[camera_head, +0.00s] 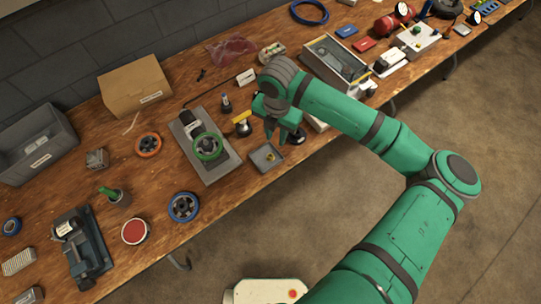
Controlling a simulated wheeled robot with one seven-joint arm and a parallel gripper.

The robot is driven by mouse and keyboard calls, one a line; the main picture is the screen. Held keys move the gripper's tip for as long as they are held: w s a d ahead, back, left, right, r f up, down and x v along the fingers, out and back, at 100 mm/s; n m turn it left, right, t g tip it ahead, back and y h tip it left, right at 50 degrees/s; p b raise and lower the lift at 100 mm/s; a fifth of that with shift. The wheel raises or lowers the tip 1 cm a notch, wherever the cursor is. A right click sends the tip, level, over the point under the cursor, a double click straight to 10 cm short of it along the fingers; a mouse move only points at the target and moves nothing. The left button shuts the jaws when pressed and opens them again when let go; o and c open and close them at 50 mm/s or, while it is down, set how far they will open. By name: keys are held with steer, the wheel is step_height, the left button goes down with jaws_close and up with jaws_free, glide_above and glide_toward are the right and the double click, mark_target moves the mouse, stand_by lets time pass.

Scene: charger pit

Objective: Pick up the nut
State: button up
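A small brass-yellow piece, which looks like the nut (270,156), lies in a shallow grey square tray (258,164) near the front edge of the wooden workbench. It is too small to make out its shape. My green gripper (276,138) points down just above and behind the tray. Its fingers look apart, with nothing visible between them. It appears clear of the nut.
A grey plate with a green handwheel (207,146) stands left of the tray. A yellow-topped tool (242,122) is close behind it. A dark round object (296,138) sits right of my gripper. A glass-topped case (336,62) stands at the back right.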

glide_above(271, 157)
steer(key=f, duration=0.5)
steer(key=shift+w+d+f, duration=0.1)
steer(key=shift+w+d, duration=0.2)
steer(key=shift+s+a+f, duration=0.15)
steer(key=shift+f, duration=1.15)
steer(key=shift+s+a+f, duration=0.1)
steer(key=shift+a+f, duration=0.05)
steer(key=shift+f, duration=1.15)
jaws_close()
